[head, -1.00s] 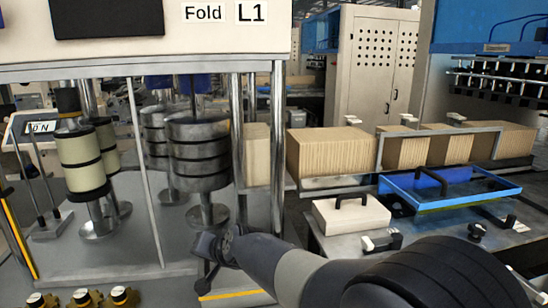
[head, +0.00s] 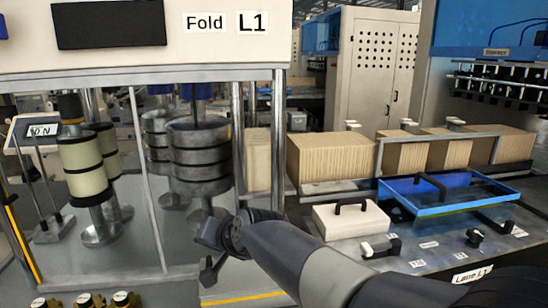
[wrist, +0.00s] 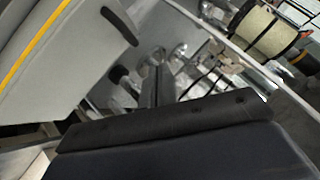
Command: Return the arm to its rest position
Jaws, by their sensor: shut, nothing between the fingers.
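My arm reaches in from the bottom right of the head view, with its dark forearm slanting up to the left. My gripper (head: 210,262) is at its end, in front of the lower frame of the Fold L1 machine (head: 180,35), below the stacked metal rollers (head: 200,155). It is shut and I see nothing held in it. Whether it touches the machine frame cannot be told. In the wrist view a dark part of my own arm fills the lower half.
A blue tray (head: 470,207) and a white box with a black handle (head: 350,219) lie on the grey bench at right. Brown kraft stacks (head: 330,157) stand behind them. A cream roll (head: 84,167) stands at left. Brass knobs (head: 90,300) line the bottom left.

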